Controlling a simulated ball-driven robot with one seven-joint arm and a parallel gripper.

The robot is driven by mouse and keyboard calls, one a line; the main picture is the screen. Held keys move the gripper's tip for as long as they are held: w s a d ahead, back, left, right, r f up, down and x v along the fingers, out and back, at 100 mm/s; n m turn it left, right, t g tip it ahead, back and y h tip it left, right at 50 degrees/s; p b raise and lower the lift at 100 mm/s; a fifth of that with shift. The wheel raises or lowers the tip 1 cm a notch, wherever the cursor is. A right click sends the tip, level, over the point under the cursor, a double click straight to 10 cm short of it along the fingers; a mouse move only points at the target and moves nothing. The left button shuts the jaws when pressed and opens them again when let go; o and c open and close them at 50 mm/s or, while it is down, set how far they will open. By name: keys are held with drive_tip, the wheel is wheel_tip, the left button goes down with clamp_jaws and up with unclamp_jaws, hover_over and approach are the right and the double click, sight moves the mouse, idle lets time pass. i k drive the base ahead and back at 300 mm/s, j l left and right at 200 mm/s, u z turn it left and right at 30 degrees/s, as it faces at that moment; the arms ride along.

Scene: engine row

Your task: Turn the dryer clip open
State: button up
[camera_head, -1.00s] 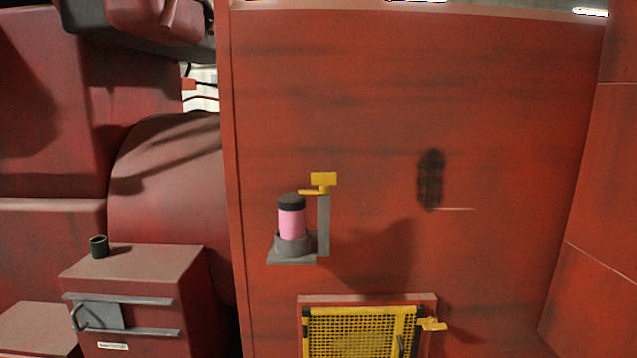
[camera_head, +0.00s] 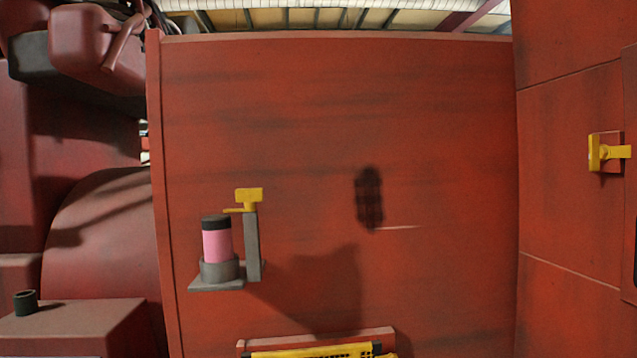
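The dryer, a pink cylinder (camera_head: 217,245) with a black cap, stands upright in a grey cup on a small grey bracket (camera_head: 217,286) on the red wall. A grey post (camera_head: 252,247) rises just right of it. The yellow clip (camera_head: 248,198) sits on top of the post, with a thin arm pointing left over the black cap. I cannot tell whether the arm touches the cap. My gripper is not in view.
The red wall (camera_head: 300,120) is broad and clear right of the bracket. A yellow handle (camera_head: 607,152) is on the right-hand wall. A yellow-framed panel (camera_head: 320,352) is at the bottom edge. A black cup (camera_head: 26,302) stands on a red box (camera_head: 75,330) at lower left.

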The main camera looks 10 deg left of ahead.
sight(249, 196)
drive_tip(key=i+j+z, duration=0.3)
drive_tip(key=j+z, duration=0.15)
drive_tip(key=j, duration=0.15)
drive_tip(key=i+j+z, duration=0.2)
drive_tip(key=j, duration=0.15)
drive_tip(key=j+z, duration=0.2)
drive_tip(key=i+j, duration=0.05)
drive_tip(key=j, duration=0.05)
